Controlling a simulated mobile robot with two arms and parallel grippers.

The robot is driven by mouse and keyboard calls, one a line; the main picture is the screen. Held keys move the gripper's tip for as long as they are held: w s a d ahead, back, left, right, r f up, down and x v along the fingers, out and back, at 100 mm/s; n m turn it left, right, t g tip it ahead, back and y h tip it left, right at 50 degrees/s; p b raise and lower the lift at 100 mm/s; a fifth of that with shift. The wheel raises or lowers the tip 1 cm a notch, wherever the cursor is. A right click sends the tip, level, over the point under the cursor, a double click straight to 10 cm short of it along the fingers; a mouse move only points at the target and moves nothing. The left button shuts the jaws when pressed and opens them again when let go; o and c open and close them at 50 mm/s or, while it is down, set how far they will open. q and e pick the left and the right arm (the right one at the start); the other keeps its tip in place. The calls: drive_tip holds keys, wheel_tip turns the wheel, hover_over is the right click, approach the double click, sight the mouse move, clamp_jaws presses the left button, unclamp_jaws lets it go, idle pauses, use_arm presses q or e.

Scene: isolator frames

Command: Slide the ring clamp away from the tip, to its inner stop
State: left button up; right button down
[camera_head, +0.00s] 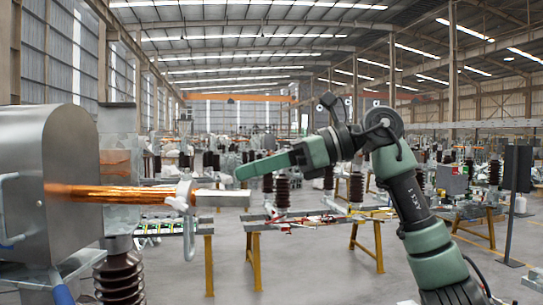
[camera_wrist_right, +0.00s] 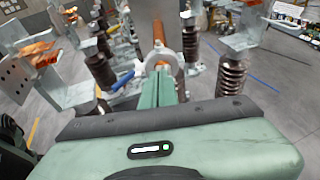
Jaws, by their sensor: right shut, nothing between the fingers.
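The ring clamp (camera_head: 184,194) is a pale metal collar with a loop handle hanging below it. It sits around the copper rod (camera_head: 120,192), at the rod's outer end beside the flat grey tip (camera_head: 222,198). My right gripper (camera_head: 238,174) comes in from the right, shut and empty. In the head view its fingertips are just above and right of the grey tip, apart from the clamp. In the right wrist view the shut fingers (camera_wrist_right: 159,74) point at the ring clamp (camera_wrist_right: 160,56) and overlap its lower part; contact cannot be told. My left gripper is not in view.
A large grey metal housing (camera_head: 35,170) stands at the left, where the rod enters. A brown ribbed insulator (camera_head: 120,275) is below it. Tables with yellow legs (camera_head: 253,260) stand behind. The air to the right of the tip is open apart from my arm.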

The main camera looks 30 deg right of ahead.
sight(193, 182)
drive_tip(key=p+x, duration=0.1)
drive_tip(key=x, duration=0.1)
drive_tip(key=p+x, duration=0.1)
drive_tip(key=x, duration=0.1)
drive_tip(key=r+p+x, duration=0.1)
drive_tip(key=x, duration=0.2)
drive_tip(key=shift+w+a+r, duration=0.1)
drive_tip(key=shift+w, duration=0.05)
drive_tip(key=shift+w+a, duration=0.15)
drive_tip(key=shift+a, duration=0.2)
drive_tip(key=shift+d, duration=0.1)
